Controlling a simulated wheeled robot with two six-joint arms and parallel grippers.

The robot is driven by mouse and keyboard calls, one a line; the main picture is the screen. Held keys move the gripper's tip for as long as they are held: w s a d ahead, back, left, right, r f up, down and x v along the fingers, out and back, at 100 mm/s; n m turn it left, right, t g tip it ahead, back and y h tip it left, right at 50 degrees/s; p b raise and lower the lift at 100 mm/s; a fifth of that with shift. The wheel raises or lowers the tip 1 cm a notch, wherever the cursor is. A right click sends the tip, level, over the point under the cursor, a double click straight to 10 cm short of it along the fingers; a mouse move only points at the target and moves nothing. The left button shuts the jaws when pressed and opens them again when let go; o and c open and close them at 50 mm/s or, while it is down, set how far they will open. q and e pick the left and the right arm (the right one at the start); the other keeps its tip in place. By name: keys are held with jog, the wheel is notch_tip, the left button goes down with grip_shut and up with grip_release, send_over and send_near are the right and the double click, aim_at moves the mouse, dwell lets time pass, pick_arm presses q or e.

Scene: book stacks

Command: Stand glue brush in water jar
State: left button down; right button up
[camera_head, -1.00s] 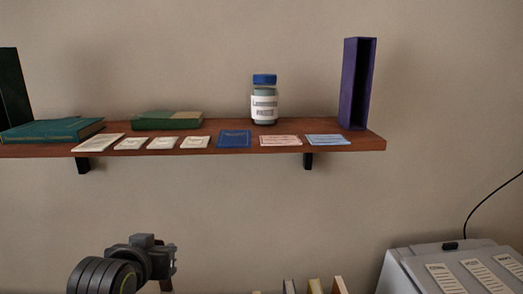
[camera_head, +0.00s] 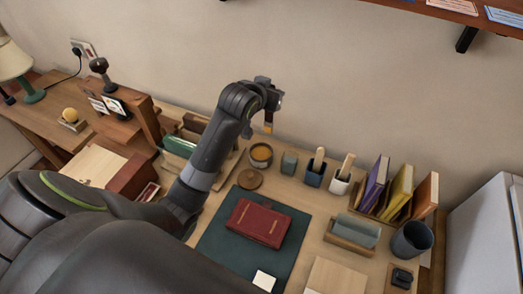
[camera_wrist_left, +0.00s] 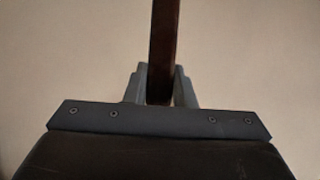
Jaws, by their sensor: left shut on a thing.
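My left gripper (camera_head: 272,98) is raised above the back of the desk, near the wall. It is shut on a dark brown wooden handle, the glue brush (camera_wrist_left: 163,50), which stands between the fingers in the left wrist view. In the head view a small dark and orange end (camera_head: 268,127) hangs below the gripper, above the desk items. A small grey-green jar (camera_head: 289,162), perhaps the water jar, stands below and right of the gripper. A round pot with amber contents (camera_head: 261,155) stands left of it. My right gripper is not in view.
A dark cup (camera_head: 314,175) and a white cup (camera_head: 340,183) hold wooden-handled tools. A round wooden lid (camera_head: 250,179) lies before the pot. A red book (camera_head: 259,222) lies on a dark green mat (camera_head: 215,240). Upright books (camera_head: 400,190) stand at right.

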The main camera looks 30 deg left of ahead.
pick_arm(q)
jog(key=a+f+p, duration=0.2)
jog(key=a+f, duration=0.1)
jog(key=f, duration=1.1)
jog(key=shift+w+a, duration=0.15)
jog(key=shift+w, duration=0.3)
jog(key=shift+f, duration=0.15)
jog(key=c, duration=1.2)
grip_release()
